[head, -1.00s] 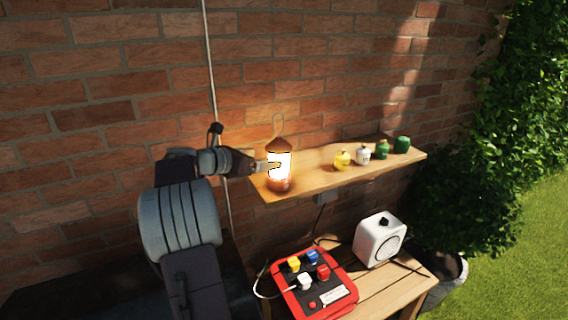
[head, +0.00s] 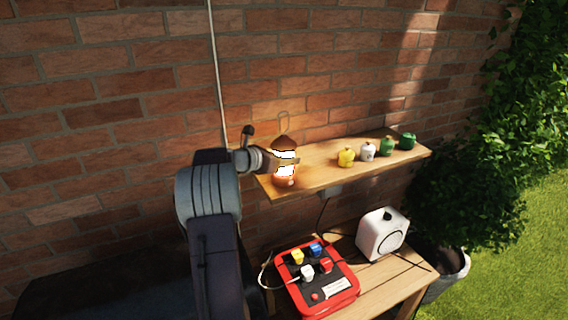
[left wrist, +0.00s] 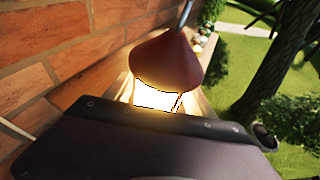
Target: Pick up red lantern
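The red lantern (head: 284,144) stands upright at the left end of the wooden shelf (head: 325,170), its glass glowing brightly. It has a cone-shaped reddish cap and a thin wire handle on top. My left gripper (head: 286,161) is at the lantern, with one finger crossing in front of its glowing glass. The other finger is hidden, so I cannot tell how far the gripper is closed. In the left wrist view the lantern's cap (left wrist: 166,65) is close ahead, and the dark gripper body hides its lower part. My right gripper is not in view.
Small yellow (head: 346,157), white (head: 367,151) and green (head: 387,146) items stand along the shelf to the right. Below, a wooden table holds a red box (head: 343,299) with coloured plugs and a white speaker-like box (head: 381,234). A brick wall (head: 130,100) is behind the shelf.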

